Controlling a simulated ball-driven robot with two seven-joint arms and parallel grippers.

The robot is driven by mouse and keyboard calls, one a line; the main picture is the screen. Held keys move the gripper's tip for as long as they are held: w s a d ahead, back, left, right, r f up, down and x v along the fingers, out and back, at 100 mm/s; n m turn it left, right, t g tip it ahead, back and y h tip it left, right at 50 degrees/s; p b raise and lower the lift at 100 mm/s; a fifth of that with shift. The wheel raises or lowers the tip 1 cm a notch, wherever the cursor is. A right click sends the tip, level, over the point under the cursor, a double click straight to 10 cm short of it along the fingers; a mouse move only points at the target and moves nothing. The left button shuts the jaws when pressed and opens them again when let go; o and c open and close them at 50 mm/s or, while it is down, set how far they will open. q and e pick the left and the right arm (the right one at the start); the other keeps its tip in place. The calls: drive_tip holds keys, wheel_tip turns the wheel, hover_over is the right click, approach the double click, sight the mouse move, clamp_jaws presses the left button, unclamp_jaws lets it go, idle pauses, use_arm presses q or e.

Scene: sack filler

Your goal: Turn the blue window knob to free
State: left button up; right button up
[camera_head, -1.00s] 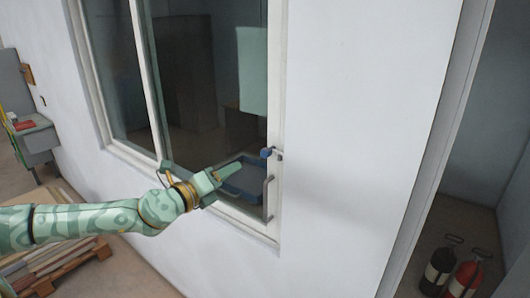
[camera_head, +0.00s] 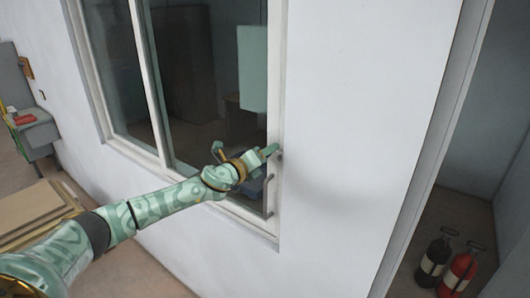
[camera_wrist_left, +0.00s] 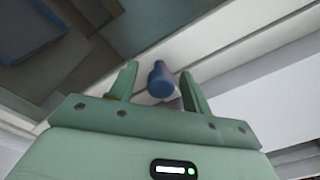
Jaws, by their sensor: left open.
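The blue window knob (camera_wrist_left: 160,80) shows in the left wrist view, between the two fingers of my left gripper (camera_wrist_left: 157,85). The fingers stand apart on either side of it, with a gap visible on both sides. In the head view my left gripper (camera_head: 272,150) is at the right frame of the window (camera_head: 205,90), and its hand and fingers hide the knob there. A grey bar handle (camera_head: 269,195) is on the same frame just below the gripper. My right gripper is not in view.
A doorway opens at the right, with a black extinguisher (camera_head: 434,262) and a red extinguisher (camera_head: 459,272) on its floor. A pallet with boards (camera_head: 35,215) lies at the lower left. The white wall (camera_head: 360,110) right of the window is clear.

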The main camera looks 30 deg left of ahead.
use_arm(q)
drive_tip(key=shift+c, duration=0.3)
drive_tip(key=c, duration=0.9)
